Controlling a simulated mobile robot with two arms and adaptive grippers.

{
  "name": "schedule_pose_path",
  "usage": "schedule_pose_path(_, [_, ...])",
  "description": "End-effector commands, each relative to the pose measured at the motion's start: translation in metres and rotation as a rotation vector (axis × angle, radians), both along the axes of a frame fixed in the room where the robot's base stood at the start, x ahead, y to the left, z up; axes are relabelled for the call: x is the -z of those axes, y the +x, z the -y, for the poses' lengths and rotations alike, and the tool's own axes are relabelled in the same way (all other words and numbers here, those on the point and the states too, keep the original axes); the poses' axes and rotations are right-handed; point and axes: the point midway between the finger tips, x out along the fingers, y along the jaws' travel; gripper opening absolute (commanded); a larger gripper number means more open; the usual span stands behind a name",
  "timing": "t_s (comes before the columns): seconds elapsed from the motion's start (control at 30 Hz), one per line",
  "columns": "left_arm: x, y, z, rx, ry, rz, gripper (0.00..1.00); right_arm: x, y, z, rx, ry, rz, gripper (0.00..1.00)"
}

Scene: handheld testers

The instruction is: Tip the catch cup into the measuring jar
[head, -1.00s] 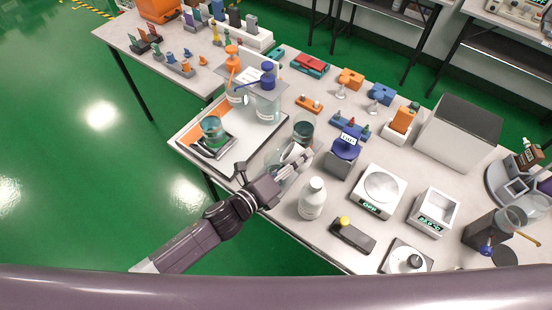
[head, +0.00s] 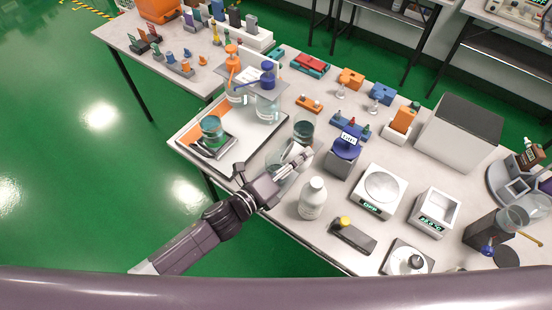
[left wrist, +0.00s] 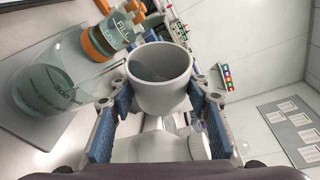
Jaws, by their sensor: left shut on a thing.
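My left gripper (head: 292,163) is shut on a pale grey cup, the catch cup (left wrist: 160,90), near the table's front edge. In the left wrist view the cup sits between the blue finger pads with its open mouth showing; I cannot tell whether it holds liquid. In the head view the cup is mostly hidden by the fingers. I cannot tell for sure which one is the measuring jar. My right gripper is not in view.
Orange-capped and blue-capped bottles (head: 267,103) stand behind. A white bottle (head: 312,198) is close to the right of the gripper, with a blue-topped device (head: 344,152) beyond. Open floor lies at the front left.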

Motion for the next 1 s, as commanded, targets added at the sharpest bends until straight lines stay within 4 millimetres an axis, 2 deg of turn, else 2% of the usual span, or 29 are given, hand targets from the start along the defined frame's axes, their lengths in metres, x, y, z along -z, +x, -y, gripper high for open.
schedule_pose_path(0.03, [0.0053,-0.0011,-0.0015,-0.003,0.006,-0.008,0.16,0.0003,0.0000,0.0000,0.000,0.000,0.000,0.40])
schedule_pose_path(1.0, [0.0078,-0.0026,-0.0001,-0.005,-0.022,-0.026,0.16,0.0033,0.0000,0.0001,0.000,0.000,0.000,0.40])
